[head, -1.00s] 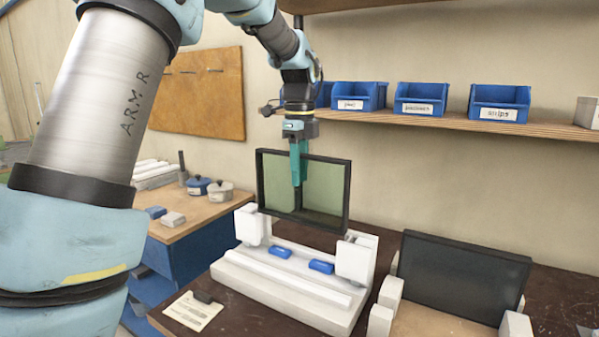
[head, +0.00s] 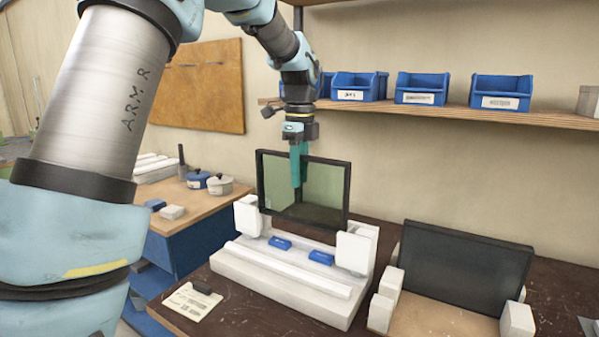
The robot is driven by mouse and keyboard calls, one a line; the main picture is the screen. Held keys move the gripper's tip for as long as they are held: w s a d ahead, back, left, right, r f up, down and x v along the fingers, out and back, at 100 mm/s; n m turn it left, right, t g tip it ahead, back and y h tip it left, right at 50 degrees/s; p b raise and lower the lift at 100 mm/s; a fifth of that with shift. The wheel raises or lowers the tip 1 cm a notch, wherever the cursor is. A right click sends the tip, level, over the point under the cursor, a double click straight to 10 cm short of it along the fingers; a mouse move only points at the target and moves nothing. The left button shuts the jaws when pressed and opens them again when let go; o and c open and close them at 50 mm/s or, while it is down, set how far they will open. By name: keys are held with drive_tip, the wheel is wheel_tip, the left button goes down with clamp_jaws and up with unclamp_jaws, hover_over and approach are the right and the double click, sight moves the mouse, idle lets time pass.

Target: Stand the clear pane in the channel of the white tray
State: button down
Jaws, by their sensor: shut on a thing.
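The clear pane (head: 275,190), greenish and see-through in a dark frame, is upright above the back part of the white tray (head: 285,282). My gripper (head: 296,183), with teal fingers, is shut on the pane at the middle of its top edge. The pane's lower part is between the tray's two white end blocks, left (head: 247,216) and right (head: 355,248). I cannot tell whether its bottom edge is inside the channel or just above it. Two blue pads (head: 281,243) are on the tray in front of the pane.
A dark framed panel (head: 465,268) leans in a separate holder with white blocks at the right. A paper card (head: 190,303) with a dark clip lies left of the tray. Blue bins (head: 421,89) stand on the wall shelf. Pots (head: 220,185) stand on the left bench.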

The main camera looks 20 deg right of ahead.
sight(299, 202)
drive_tip(key=shift+f+b, duration=1.95)
drive_tip(key=shift+f, duration=1.75)
drive_tip(key=c, duration=0.6)
unclamp_jaws()
drive_tip(key=shift+o, duration=0.2)
wheel_tip(299, 202, up, 8)
drive_tip(key=p, duration=0.7)
